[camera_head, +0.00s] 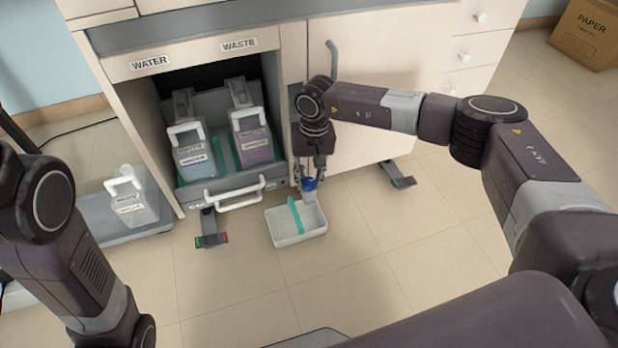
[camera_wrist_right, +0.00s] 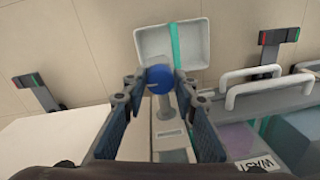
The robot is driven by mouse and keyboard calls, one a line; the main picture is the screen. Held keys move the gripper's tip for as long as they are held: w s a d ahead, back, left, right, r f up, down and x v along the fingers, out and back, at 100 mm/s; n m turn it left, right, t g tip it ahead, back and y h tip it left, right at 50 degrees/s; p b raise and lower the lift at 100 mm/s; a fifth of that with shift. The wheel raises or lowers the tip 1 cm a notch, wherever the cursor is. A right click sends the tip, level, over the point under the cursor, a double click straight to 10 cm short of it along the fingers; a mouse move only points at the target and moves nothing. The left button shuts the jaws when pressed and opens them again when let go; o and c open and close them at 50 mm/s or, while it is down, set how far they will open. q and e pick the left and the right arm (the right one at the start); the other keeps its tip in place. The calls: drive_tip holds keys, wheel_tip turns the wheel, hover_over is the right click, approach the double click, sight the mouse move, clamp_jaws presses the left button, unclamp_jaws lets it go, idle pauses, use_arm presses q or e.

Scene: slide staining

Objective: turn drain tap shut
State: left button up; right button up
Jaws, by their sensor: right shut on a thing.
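The drain tap has a round blue knob (camera_head: 309,184), low at the cabinet's front beside the drawer with the bottles. It also shows in the right wrist view (camera_wrist_right: 160,79), above a grey body (camera_wrist_right: 168,128). My right gripper (camera_head: 311,175) points down at the tap. In the right wrist view, its fingertips (camera_wrist_right: 160,82) lie on either side of the blue knob and are shut on it. The fingers partly hide the tap, and I cannot tell its turn angle. My left arm shows at the left, but its gripper is out of view.
A white tray (camera_head: 283,234) with a teal strip lies on the floor below the tap. The pulled-out drawer has a white handle (camera_head: 239,203) and holds the water bottle (camera_head: 195,160) and the waste bottle (camera_head: 256,147). A white jug (camera_head: 130,205) stands at left.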

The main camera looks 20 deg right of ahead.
sight(312, 182)
idle(0.4)
drive_tip(key=o, duration=1.2)
drive_tip(key=shift+c, duration=0.2)
drive_tip(key=shift+r, duration=0.15)
wheel_tip(312, 182, up, 12)
drive_tip(key=shift+d, duration=0.35)
drive_tip(key=shift+f, duration=0.2)
drive_tip(key=shift+s, duration=0.1)
